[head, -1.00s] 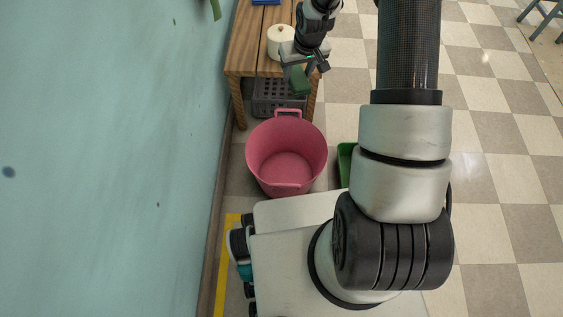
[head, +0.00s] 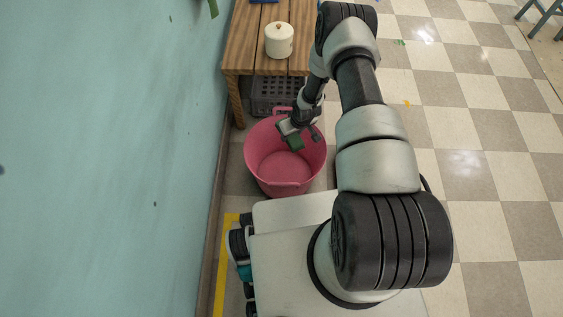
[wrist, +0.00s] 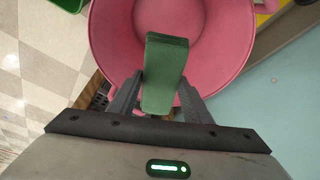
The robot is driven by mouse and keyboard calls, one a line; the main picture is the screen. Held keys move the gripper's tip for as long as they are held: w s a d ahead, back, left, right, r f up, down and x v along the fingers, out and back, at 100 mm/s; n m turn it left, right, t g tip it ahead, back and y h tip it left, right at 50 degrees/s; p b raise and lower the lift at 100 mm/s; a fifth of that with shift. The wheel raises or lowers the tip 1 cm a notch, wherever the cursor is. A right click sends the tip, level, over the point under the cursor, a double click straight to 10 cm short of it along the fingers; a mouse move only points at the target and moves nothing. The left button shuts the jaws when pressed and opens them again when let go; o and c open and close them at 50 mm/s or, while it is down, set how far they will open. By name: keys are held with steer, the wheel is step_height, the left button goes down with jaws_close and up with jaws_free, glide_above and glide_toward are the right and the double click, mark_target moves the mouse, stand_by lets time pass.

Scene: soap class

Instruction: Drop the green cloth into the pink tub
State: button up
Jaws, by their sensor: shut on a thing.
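The pink tub (head: 261,163) stands on the floor between the wooden table and my base. Its open mouth also fills the top of the wrist view (wrist: 113,35). My gripper (head: 297,141) is over the tub's mouth, pointing down. It is shut on the green cloth (head: 294,143), a folded block held between the two fingers. In the wrist view the cloth (wrist: 163,75) stands out past the fingertips, with the tub's interior behind it. I cannot tell how far it is above the tub's bottom.
A wooden table (head: 243,48) with a white lidded pot (head: 279,41) stands behind the tub. A grey crate (head: 272,92) sits under it. A teal wall (head: 110,160) runs along the left. Checkered floor on the right is open. A green container (wrist: 66,4) shows at the wrist view's top left.

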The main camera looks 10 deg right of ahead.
steer(key=shift+f+b, duration=1)
steer(key=shift+f, duration=1)
steer(key=o, duration=1)
steer(key=p+v, duration=0.5)
steer(key=v, duration=1.2)
steer(key=shift+s+r, duration=0.15)
steer(key=shift+r, duration=0.1)
